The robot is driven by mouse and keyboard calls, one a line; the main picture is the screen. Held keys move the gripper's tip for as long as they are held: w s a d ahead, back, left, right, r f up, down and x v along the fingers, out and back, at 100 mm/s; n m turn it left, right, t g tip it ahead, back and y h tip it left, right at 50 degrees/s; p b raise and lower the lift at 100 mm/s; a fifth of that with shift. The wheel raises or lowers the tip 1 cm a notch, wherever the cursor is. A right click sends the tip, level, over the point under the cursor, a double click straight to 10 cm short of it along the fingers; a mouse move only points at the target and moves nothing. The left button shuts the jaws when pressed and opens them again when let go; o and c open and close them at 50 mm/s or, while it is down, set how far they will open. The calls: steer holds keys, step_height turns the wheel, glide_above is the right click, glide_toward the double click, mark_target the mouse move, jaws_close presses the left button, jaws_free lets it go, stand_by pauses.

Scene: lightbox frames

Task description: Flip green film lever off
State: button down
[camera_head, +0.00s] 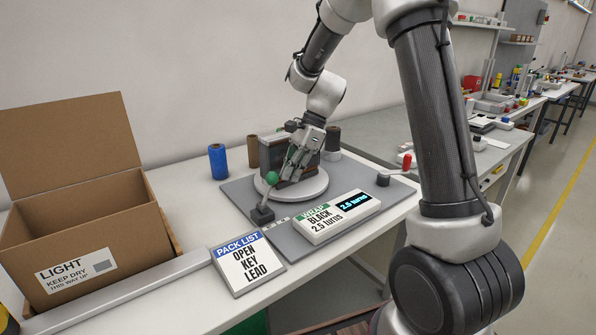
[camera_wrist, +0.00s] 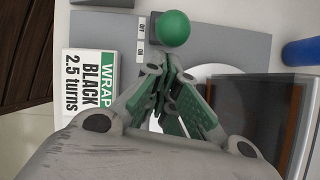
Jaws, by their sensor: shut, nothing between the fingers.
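The green film lever has a green ball knob (camera_head: 271,178) on a stick that rises, tilted, from a dark base (camera_head: 262,214) at the front left of the grey board. In the wrist view the green knob (camera_wrist: 173,28) is at the top, beside the OFF label (camera_wrist: 142,27); the ON label (camera_wrist: 140,54) is below that. I cannot tell for sure which label the lever points to. My gripper (camera_head: 290,170) is shut and empty, pointing down close to the knob. In the wrist view its closed fingertips (camera_wrist: 172,62) are just below the knob, with no clear contact.
A dark framed box (camera_head: 272,154) stands on the white turntable (camera_head: 312,190) behind my gripper. A red-knobbed lever (camera_head: 406,161) is at right. The WRAP panel (camera_head: 335,217) reads "BLACK 2.5 turns". A blue roll (camera_head: 218,161), pack list (camera_head: 248,266) and open carton (camera_head: 100,245) stand left.

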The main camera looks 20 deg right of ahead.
mark_target(269, 178)
steer(key=shift+a+r, duration=0.1)
stand_by(0.3)
steer(key=shift+a+r+h, duration=0.2)
steer(key=shift+h, duration=0.2)
steer(key=shift+s+a+r, duration=0.15)
steer(key=shift+a+r, duration=0.05)
steer(key=a+r+h, duration=0.1)
steer(key=a+h, duration=0.1)
steer(key=s+a+r+t+h, duration=0.1)
steer(key=a+h, duration=0.1)
steer(key=s+a+t+h, duration=0.1)
steer(key=a+h, duration=0.1)
steer(key=shift+r, duration=0.4)
steer(key=shift+s+a+r, duration=0.1)
steer(key=shift+s+a, duration=0.15)
steer(key=shift+a, duration=0.5)
steer(key=shift+s+a, duration=0.2)
steer(key=shift+a, duration=0.55)
